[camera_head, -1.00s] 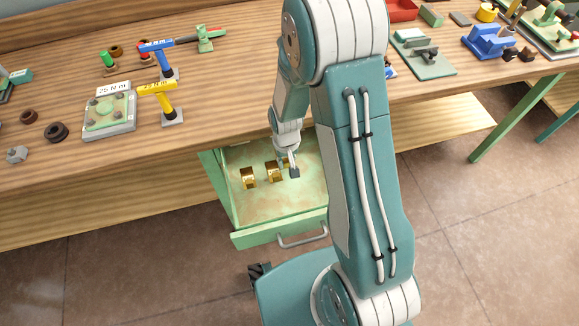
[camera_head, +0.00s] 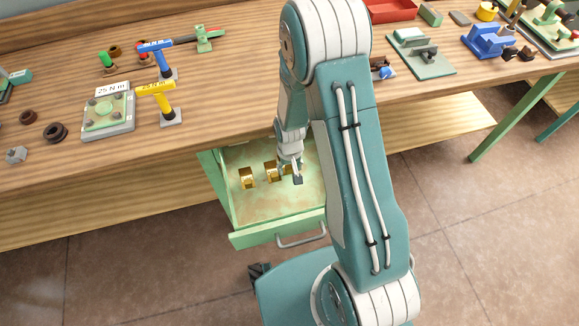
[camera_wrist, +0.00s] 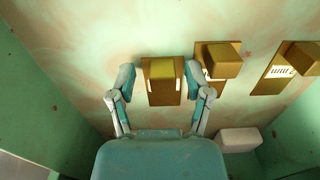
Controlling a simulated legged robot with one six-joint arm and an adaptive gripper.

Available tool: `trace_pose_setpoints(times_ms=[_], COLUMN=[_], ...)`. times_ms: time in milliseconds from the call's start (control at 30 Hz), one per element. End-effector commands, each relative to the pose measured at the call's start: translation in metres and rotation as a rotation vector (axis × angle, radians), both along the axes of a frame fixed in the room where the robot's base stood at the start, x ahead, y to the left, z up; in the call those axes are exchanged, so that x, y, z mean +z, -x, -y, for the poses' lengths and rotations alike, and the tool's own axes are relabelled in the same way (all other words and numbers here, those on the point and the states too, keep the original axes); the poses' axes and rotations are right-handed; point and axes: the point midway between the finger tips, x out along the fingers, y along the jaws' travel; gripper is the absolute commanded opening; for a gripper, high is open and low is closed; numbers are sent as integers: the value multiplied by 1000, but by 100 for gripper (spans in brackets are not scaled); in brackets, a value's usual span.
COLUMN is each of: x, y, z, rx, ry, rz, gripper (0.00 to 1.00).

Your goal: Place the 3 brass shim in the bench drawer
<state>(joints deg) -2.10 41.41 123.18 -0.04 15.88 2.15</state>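The pulled-out green bench drawer (camera_head: 270,208) holds the brass shims. In the head view one brass shim (camera_head: 247,178) stands at the left and a second shim (camera_head: 270,171) is just right of it; a third is mostly hidden by my gripper (camera_head: 291,174). In the wrist view all three shims show on the drawer floor: one between my fingers (camera_wrist: 163,82), one to its right (camera_wrist: 217,64), and one at the far right (camera_wrist: 286,66). My gripper (camera_wrist: 160,82) is open, low in the drawer, with a finger on each side of the nearest shim.
The drawer's side walls (camera_wrist: 45,85) stand close around my gripper. A pale block (camera_wrist: 240,139) lies near a wall in the wrist view. The wooden bench top (camera_head: 225,100) above carries a yellow tool (camera_head: 160,95), a blue tool (camera_head: 160,55) and a red tray (camera_head: 393,10).

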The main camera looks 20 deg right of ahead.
Motion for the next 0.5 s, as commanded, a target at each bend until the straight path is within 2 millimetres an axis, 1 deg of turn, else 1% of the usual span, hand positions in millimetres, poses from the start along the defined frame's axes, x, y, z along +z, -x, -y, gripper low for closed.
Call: trace_pose_setpoints(times_ms=[167, 267, 367, 500], x=[0, 5, 16, 42], y=[0, 0, -1, -2], z=[0, 0, 0, 0], rx=[1, 1, 1, 1], ry=[0, 0, 0, 0], rz=[0, 1, 3, 5], gripper=[65, 65, 65, 65])
